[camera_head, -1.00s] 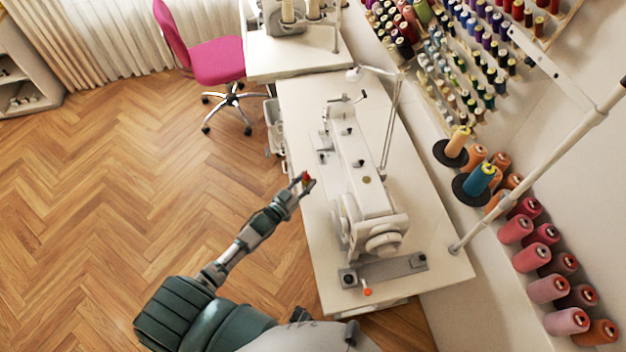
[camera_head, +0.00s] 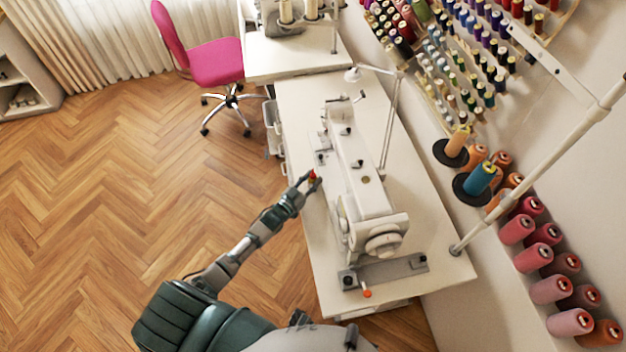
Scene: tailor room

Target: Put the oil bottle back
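My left gripper (camera_head: 307,184) reaches in over the left edge of the white sewing table. Its fingers are closed around a small red-topped item (camera_head: 312,175), which looks like the oil bottle. The fingers cover most of its body. The gripper is left of the white sewing machine (camera_head: 364,188), apart from it. A grey plate (camera_head: 400,266) lies at the machine's near end, with a small orange-tipped piece (camera_head: 366,293) at its front edge. My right gripper is not in view.
The white table (camera_head: 440,272) has bare surface around the machine. A lamp arm and a slanted pole (camera_head: 530,175) rise on its right. Thread cones (camera_head: 533,257) line the right wall. A pink chair (camera_head: 216,62) stands at the upper left on open wooden floor.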

